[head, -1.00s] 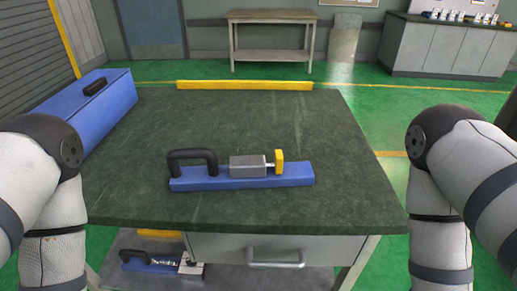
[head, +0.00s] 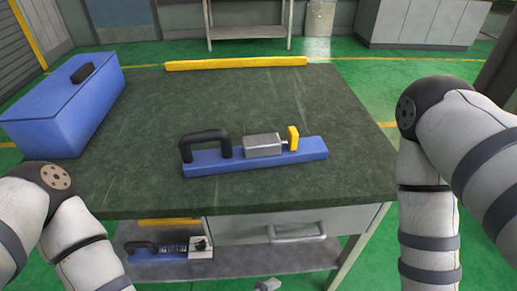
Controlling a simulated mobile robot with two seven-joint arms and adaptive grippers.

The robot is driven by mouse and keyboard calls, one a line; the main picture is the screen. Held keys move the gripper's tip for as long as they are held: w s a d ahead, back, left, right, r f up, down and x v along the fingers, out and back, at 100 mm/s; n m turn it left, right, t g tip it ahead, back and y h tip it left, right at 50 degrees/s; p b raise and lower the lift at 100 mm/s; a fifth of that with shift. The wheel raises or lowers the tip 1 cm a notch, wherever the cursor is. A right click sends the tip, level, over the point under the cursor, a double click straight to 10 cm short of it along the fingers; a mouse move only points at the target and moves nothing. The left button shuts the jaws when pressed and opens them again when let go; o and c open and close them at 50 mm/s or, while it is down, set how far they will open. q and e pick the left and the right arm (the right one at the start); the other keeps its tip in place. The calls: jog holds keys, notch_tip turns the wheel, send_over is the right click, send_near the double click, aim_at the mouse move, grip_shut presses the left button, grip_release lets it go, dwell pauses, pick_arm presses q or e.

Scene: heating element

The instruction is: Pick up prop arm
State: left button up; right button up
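A blue bar-shaped device (head: 255,158) lies on the dark green table top. It carries a black handle (head: 206,139) on the left, a grey block (head: 263,145) and a yellow end piece (head: 293,138) on the right. A long yellow bar (head: 236,64) lies along the table's far edge. I cannot tell which of these is the prop arm. A similar blue device with a black handle (head: 170,247) sits on the lower shelf. Both my arms show at the sides of the head view, apart from these things. Neither gripper can be made out.
A blue box (head: 62,108) with a black handle stands at the table's left. A drawer with a grey handle (head: 297,234) is under the table top (head: 340,180). A yellow strip (head: 170,221) shows beneath the table. A small grey shape at the bottom edge is unclear. Much table top is clear.

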pick_arm(q)
jog(key=w+d+r+n+t, duration=0.3)
jog(key=w+r+n+t, duration=0.2)
jog(key=w+r+n, duration=0.15)
jog(key=n+t+y, duration=0.7)
jog(key=n+y, duration=0.3)
jog(key=n, duration=1)
send_near(205, 141)
jog(key=shift+w+a+f, duration=0.1)
jog(key=shift+a+f, duration=0.05)
jog(key=shift+f, duration=0.25)
jog(key=w, duration=0.7)
jog(key=w+a, duration=0.1)
jog(key=w, duration=0.3)
jog(key=shift+w+f, duration=0.1)
jog(key=shift+f, duration=0.1)
jog(key=shift+c, duration=0.6)
